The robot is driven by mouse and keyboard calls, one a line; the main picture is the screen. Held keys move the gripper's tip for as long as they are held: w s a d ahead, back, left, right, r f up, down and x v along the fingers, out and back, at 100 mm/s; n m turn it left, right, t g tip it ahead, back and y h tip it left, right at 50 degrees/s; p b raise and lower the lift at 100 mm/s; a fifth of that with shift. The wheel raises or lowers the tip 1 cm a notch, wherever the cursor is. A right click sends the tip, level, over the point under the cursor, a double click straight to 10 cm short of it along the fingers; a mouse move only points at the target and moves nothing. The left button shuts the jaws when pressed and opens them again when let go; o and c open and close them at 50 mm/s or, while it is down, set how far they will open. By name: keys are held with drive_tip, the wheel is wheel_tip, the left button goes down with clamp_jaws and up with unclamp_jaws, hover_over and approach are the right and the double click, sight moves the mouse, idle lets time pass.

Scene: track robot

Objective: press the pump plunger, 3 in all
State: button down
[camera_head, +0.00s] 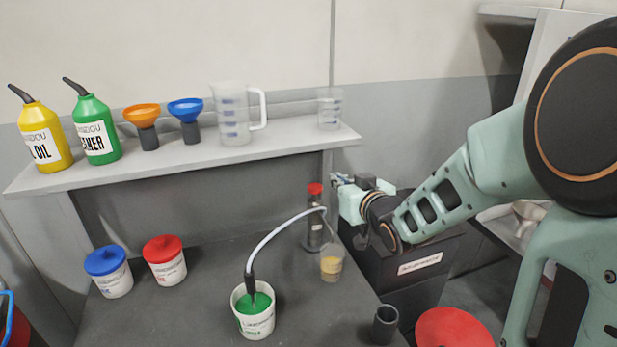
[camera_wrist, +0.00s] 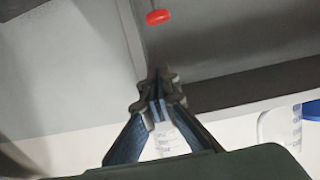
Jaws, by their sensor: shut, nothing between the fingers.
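The pump (camera_head: 315,228) is a dark upright cylinder on the bench with a red plunger knob (camera_head: 315,188) on top. The red knob also shows in the wrist view (camera_wrist: 158,17), at the top, beyond my fingertips. My gripper (camera_head: 338,179) is just right of the knob in the head view, apart from it by a small gap. In the wrist view its fingers (camera_wrist: 158,84) are together and empty. A pale hose (camera_head: 272,233) runs from the pump to a white tub with green contents or lid (camera_head: 254,318). A clear cup (camera_head: 332,264) with yellowish liquid stands by the pump.
Blue-lidded (camera_head: 113,281) and red-lidded (camera_head: 168,269) tubs stand at the left of the bench. A dark cup (camera_head: 385,324) stands front right. The shelf (camera_head: 200,164) behind holds bottles, funnels and measuring jugs. A dark labelled box (camera_head: 420,262) lies below my arm.

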drive_tip(key=shift+s+a+f+y, duration=0.1)
drive_tip(key=shift+s+a+y, duration=0.15)
drive_tip(key=shift+a, duration=0.25)
drive_tip(key=p, duration=0.2)
hover_over(315, 189)
drive_tip(key=s+d, duration=0.1)
wheel_tip(315, 189, down, 2)
drive_tip(key=shift+f, duration=2.2)
